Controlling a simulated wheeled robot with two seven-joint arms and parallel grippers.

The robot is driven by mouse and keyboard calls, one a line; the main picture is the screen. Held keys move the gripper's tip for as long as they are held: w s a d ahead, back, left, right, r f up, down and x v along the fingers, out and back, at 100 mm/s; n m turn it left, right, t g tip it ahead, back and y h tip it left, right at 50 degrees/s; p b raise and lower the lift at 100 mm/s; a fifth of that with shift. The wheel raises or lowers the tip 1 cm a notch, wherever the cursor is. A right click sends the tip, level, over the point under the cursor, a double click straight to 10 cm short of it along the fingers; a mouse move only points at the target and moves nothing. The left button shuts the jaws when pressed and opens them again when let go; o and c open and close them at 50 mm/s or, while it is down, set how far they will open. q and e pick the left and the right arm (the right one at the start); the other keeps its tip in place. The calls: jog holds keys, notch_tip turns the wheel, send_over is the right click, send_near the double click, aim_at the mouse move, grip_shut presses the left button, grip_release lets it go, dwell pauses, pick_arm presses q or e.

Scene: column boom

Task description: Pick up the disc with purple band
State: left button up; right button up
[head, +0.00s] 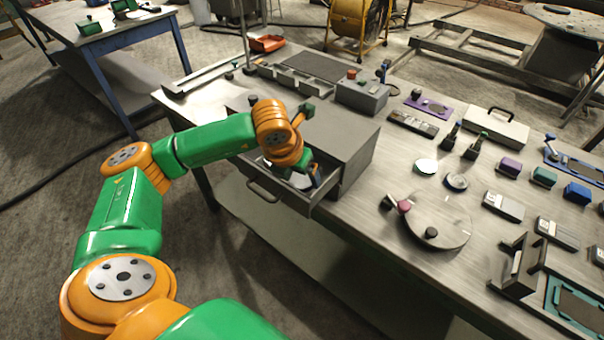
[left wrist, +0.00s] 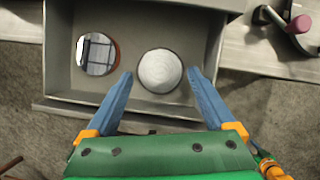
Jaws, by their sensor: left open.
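My left gripper (head: 312,180) reaches down into an open drawer (head: 272,203) of the grey cabinet. In the left wrist view its blue fingers (left wrist: 159,73) are open, one on each side of a pale grey disc (left wrist: 160,70) with a dark rim. The fingers look empty; whether they touch the disc I cannot tell. A shiny, mirror-like disc (left wrist: 98,54) with a brownish edge lies to its left in the same drawer (left wrist: 126,20). No purple band can be made out on either disc. My right gripper is not in view.
The drawer walls stand close around the gripper. Two more round discs, one pale (head: 426,166) and one grey (head: 456,181), lie on the workbench. A round plate (head: 438,218) with a pink knob (head: 404,206) stands right of the cabinet (head: 325,135). Several small blocks and panels crowd the right side.

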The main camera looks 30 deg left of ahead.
pick_arm(q)
jog(key=shift+w+f, duration=0.3)
jog(key=shift+f, duration=0.25)
jog(key=shift+s+r, duration=0.1)
jog(key=c, duration=1.3)
grip_shut()
jog(key=shift+r, duration=0.1)
